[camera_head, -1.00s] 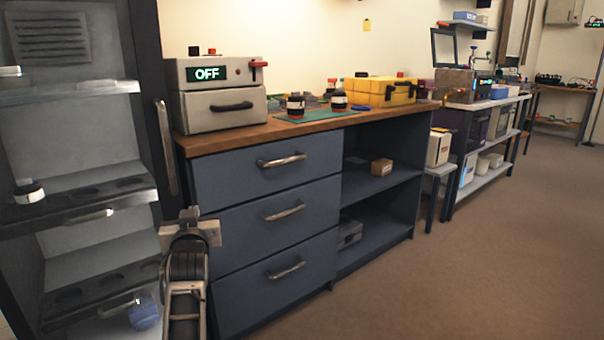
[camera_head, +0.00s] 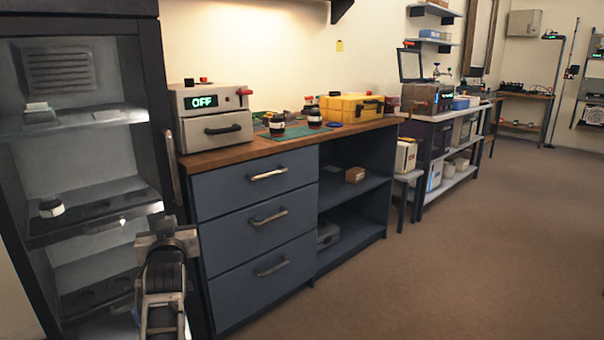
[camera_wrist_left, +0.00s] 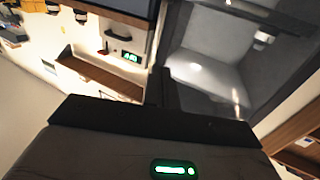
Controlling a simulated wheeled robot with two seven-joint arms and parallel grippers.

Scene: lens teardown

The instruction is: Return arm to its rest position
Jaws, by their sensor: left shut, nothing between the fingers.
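My left gripper (camera_head: 167,237) is in the lower left of the head view, in front of the open cabinet's right edge and the drawer unit. It is shut and empty, held in the air apart from the furniture. In the left wrist view its dark fingers (camera_wrist_left: 161,88) are close together, pointing toward the cabinet edge. My right gripper is not in view.
The open cabinet (camera_head: 146,100) with shelves stands at left, a black-and-white lens (camera_head: 51,207) on one. The drawer unit (camera_head: 256,222) carries a box reading OFF (camera_head: 212,104), lenses (camera_head: 277,127) and a yellow case (camera_head: 350,107). Brown floor (camera_head: 450,260) at right is clear.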

